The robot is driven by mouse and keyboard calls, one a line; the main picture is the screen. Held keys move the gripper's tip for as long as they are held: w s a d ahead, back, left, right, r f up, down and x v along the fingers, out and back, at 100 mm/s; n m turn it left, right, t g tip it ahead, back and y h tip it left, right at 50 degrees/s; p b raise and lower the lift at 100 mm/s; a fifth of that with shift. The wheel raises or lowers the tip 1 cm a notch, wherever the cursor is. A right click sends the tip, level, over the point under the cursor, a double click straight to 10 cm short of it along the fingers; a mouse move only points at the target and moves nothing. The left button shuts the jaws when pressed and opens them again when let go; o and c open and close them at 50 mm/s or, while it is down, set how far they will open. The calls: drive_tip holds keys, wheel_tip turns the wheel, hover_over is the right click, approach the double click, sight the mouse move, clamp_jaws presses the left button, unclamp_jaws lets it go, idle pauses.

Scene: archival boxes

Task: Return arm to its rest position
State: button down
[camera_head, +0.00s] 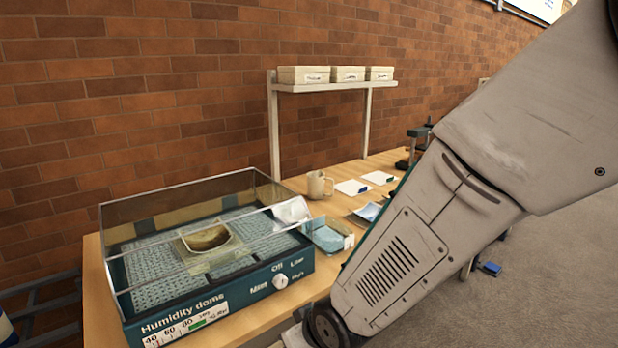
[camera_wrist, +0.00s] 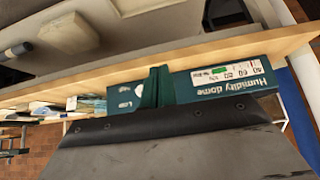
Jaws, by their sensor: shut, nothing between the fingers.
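My arm (camera_head: 480,150) crosses the right side of the head view, running from the top right down to the bottom centre. My gripper (camera_wrist: 156,84) is not visible in the head view. In the wrist view its dark green fingers are together with nothing between them. They appear in front of the teal humidity dome base (camera_wrist: 235,78), which looks upside down there; I cannot tell the gap between them. In the head view the humidity dome (camera_head: 225,300) stands on the bench, with clear walls and a brownish piece (camera_head: 207,238) inside.
The wooden bench (camera_head: 335,172) runs along a brick wall. A mug (camera_head: 319,185), white cards (camera_head: 352,187) and a blue tray (camera_head: 328,238) lie beyond the dome. A shelf (camera_head: 335,87) holds 3 boxes.

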drive_tip(key=s+d+r+m+g+h, duration=0.1)
drive_tip(key=s+d+r+m, duration=0.1)
drive_tip(key=s+d+r, duration=0.4)
drive_tip(key=s+d+r+m+g+h, duration=0.2)
drive_tip(key=s+d+r, duration=0.4)
drive_tip(key=d, duration=0.7)
drive_tip(key=s+d+r+m+g+h, duration=0.1)
drive_tip(key=s+d+r+m, duration=0.2)
drive_tip(key=s+d+r, duration=0.3)
drive_tip(key=d+r, duration=0.2)
drive_tip(key=d, duration=0.2)
drive_tip(key=shift+m+h, duration=0.3)
drive_tip(key=shift+d, duration=0.1)
